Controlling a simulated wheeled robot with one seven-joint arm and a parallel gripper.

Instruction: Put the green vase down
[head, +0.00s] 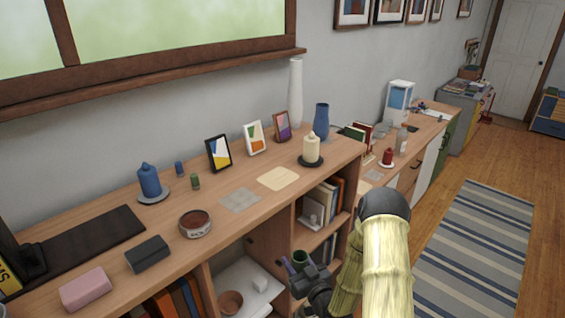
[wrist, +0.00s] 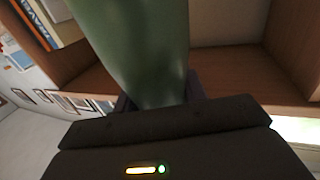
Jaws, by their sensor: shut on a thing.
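The green vase (wrist: 135,50) fills the upper middle of the wrist view, close to the camera, between the dark fingers of my gripper (wrist: 155,102). My gripper is shut on it. In the head view, the vase's dark green rim (head: 300,257) shows just above my gripper (head: 303,268), in front of the open shelves under the long wooden counter (head: 240,225). Most of the vase is hidden there by the gripper and arm. I cannot tell whether its base touches a shelf.
Shelves below hold books (head: 318,202) and a brown bowl (head: 230,302). Bare counter lies between the flat mats and front edge.

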